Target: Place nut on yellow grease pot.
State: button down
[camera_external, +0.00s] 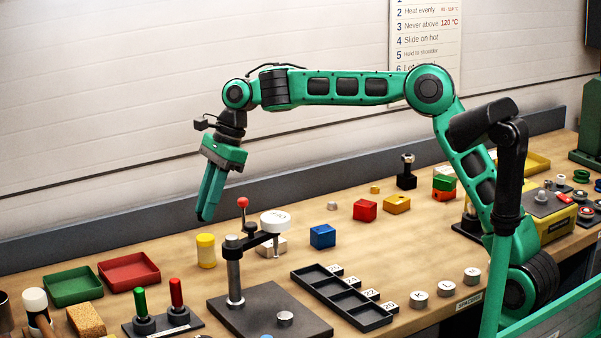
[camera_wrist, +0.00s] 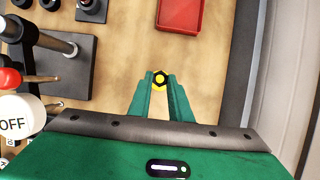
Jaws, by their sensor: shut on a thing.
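My gripper (camera_external: 202,216) is shut on a dark hex nut (camera_wrist: 160,71), held at the fingertips in the wrist view (camera_wrist: 160,80). The yellow grease pot (camera_external: 206,256) stands upright on the bench, with a paler band around its upper part. In the external view my fingertips are above the pot's top, with a gap between. In the wrist view yellow shows through the nut's hole and just below it, which looks like the pot (camera_wrist: 159,87) underneath. The nut is barely visible in the external view.
A red tray (camera_external: 128,272) and green tray (camera_external: 72,287) lie left of the pot. A post stand (camera_external: 233,280) with a red knob and white OFF disc rises close to the right. A blue block (camera_external: 322,237) is farther right.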

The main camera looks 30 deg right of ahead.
aim_at(203, 237)
jog(key=shift+w+d+f, duration=0.15)
jog(key=shift+w+f, duration=0.1)
jog(key=shift+f, duration=1.9)
jog(key=shift+f, duration=0.15)
jog(key=c, duration=1.6)
grip_release()
jog(key=v, duration=1.2)
